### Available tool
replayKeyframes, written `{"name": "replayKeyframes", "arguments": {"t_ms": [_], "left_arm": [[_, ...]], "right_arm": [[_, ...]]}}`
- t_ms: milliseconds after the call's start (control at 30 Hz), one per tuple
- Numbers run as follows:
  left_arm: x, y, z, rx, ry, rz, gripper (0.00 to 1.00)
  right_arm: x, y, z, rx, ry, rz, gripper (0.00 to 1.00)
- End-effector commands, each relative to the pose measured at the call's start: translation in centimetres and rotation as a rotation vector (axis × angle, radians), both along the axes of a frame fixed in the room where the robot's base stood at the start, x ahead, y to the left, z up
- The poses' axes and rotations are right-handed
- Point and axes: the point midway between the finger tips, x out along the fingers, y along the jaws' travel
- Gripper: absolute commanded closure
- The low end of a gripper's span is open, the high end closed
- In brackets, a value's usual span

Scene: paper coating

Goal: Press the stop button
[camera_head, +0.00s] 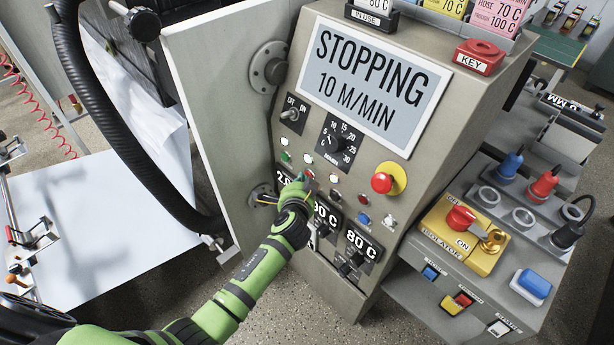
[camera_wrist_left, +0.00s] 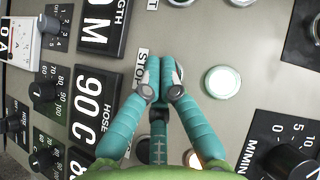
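A grey control panel (camera_head: 345,165) has a display (camera_head: 370,80) reading "STOPPING 10 M/MIN". The small red stop button (camera_head: 309,175) is on the panel's left half, partly covered by my left gripper (camera_head: 302,181). In the left wrist view, my left gripper (camera_wrist_left: 160,78) has its teal fingers brought together at the tips, with nothing held. The tips are right beside the "STOP" label (camera_wrist_left: 142,66) and cover most of the button; I cannot tell whether they touch it. My right gripper is not in view.
A red mushroom button (camera_head: 382,182) on a yellow plate sits to the right. Dials reading "80 C" (camera_head: 361,243) lie below. A yellow isolator switch (camera_head: 463,228) is on the lower-right box. A thick black hose (camera_head: 130,150) hangs left of my arm.

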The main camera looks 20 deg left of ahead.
Motion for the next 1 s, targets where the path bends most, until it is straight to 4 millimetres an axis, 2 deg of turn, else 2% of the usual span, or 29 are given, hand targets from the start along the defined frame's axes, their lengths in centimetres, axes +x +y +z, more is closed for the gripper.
{"name": "replayKeyframes", "arguments": {"t_ms": [367, 733, 1000], "left_arm": [[0.1, -0.1, 0.0, -0.001, -0.001, 0.000, 1.00], [-1.2, 0.7, 0.1, 0.000, -0.001, 0.000, 1.00], [-1.3, 0.7, 0.0, 0.000, -0.001, 0.000, 1.00]], "right_arm": [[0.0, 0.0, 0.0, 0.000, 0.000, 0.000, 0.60], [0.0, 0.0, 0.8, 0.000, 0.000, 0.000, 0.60], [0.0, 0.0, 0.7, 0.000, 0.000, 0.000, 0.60]]}}
